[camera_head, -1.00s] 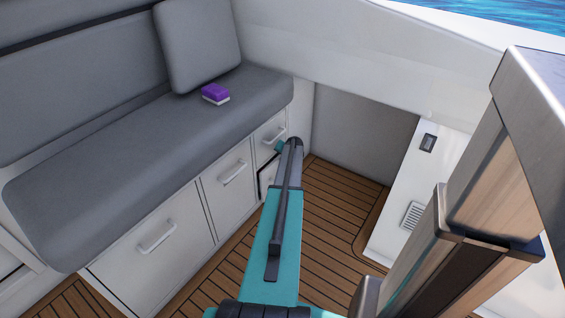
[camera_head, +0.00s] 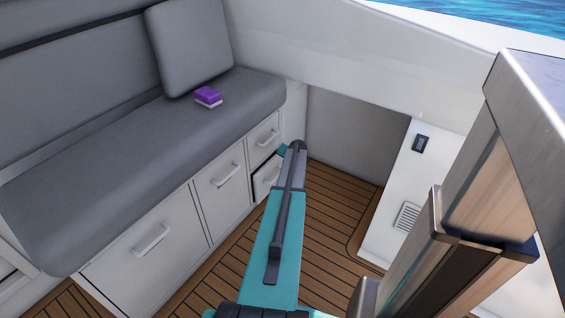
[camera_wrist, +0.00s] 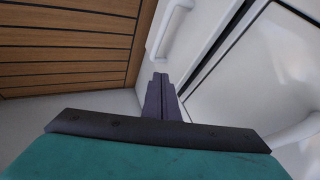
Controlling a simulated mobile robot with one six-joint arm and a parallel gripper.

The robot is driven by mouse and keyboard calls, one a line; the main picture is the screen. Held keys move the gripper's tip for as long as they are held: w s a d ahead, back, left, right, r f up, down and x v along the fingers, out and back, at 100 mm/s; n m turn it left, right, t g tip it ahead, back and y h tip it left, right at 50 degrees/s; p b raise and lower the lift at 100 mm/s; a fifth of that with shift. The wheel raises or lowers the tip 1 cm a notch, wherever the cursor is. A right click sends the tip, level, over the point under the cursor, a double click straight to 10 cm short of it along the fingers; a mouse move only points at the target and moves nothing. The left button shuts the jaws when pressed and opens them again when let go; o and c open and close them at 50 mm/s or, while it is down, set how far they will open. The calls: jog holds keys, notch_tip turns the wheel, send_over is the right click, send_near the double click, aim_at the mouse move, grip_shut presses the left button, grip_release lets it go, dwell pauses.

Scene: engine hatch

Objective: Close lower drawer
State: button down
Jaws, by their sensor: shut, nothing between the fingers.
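The lower drawer (camera_head: 266,178) is the white front under the upper drawer (camera_head: 264,140) at the far end of the bench. A dark gap along its top edge shows that it stands slightly open. My arm partly covers it in the head view. In the wrist view, the lower drawer's front (camera_wrist: 200,50) and white handle (camera_wrist: 166,32) are close ahead, beside the wood floor. My gripper (camera_wrist: 158,82) is shut and empty, its tips close to the drawer front near the handle. I cannot tell whether they touch it. The head view mostly hides the gripper behind my arm.
The grey bench seat (camera_head: 130,150) carries a purple and white sponge-like block (camera_head: 208,96). Other white cabinet fronts (camera_head: 140,265) with handles line the bench. The slatted wood floor (camera_head: 335,215) is clear. A white wall panel (camera_head: 403,190) stands at the right.

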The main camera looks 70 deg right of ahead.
jog(key=p+v, duration=0.1)
jog(key=v, duration=0.6)
jog(key=c, duration=2.5)
grip_release()
jog(key=shift+w+a, duration=0.1)
jog(key=o, duration=0.7)
jog(key=shift+r, duration=0.1)
jog(key=s+d+r+m+g+h+b, duration=0.1)
jog(key=s+d+r+m+h+b, duration=0.1)
jog(key=d+r+m+h, duration=0.4)
jog(key=w+a+f+m+h+b, duration=0.1)
jog(key=w+a+f+b, duration=0.1)
jog(key=a+f, duration=0.3)
jog(key=w+a+f+m+g+h+b, duration=0.1)
jog(key=w+a+f+b, duration=0.2)
jog(key=a+f+b, duration=0.2)
jog(key=w+a+f+m+g+h+b, duration=0.1)
jog(key=a+f, duration=0.4)
jog(key=f, duration=0.5)
jog(key=shift+w+a+f+h+b, duration=0.15)
jog(key=shift+w+h+b, duration=0.4)
jog(key=shift+b, duration=0.75)
